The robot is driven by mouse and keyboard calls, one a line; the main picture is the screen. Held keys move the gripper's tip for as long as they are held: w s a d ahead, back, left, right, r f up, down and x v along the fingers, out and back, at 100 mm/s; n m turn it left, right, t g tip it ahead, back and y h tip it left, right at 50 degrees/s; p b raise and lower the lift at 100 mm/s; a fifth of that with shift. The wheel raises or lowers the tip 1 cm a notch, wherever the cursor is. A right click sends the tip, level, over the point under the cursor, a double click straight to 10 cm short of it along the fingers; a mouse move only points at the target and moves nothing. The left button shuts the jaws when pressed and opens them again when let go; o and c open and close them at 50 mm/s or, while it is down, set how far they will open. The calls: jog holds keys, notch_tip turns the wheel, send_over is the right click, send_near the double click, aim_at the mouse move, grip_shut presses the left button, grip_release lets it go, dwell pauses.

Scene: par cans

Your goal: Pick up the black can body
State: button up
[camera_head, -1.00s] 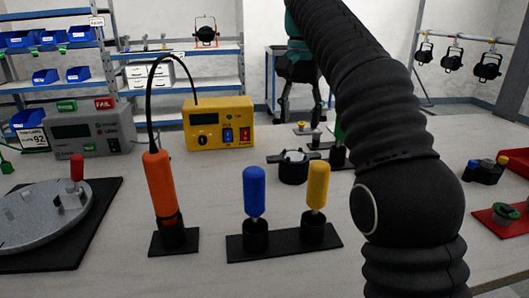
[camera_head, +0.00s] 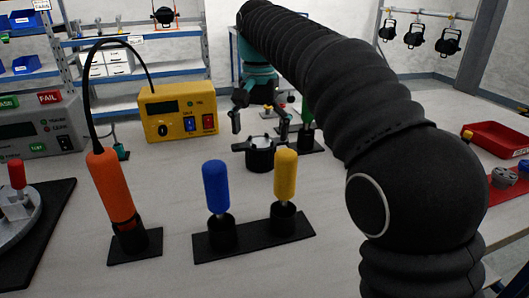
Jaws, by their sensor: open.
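The black can body (camera_head: 261,157) stands upright on the table at mid picture, a short dark cylinder with a pale rim and a small tab on its left side. My gripper (camera_head: 259,133) is at the end of my black arm, with teal parts above its fingers. It is open and empty, its two fingers spread and pointing down. In the picture the fingertips show just above and behind the can's top, one toward each side. I cannot tell the exact depth gap between them and the can.
A blue-handled driver (camera_head: 216,186) and a yellow-handled one (camera_head: 285,174) stand in a black holder (camera_head: 255,237) in front of the can. An orange driver (camera_head: 112,190) stands to the left. A yellow control box (camera_head: 178,111) is behind. A red tray (camera_head: 497,139) lies at right.

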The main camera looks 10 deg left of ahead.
aim_at(261, 142)
jog(key=shift+s+d+f+b, duration=0.1)
jog(key=shift+f+b, duration=1)
jog(key=shift+f, duration=1.65)
jog(key=c, duration=1.6)
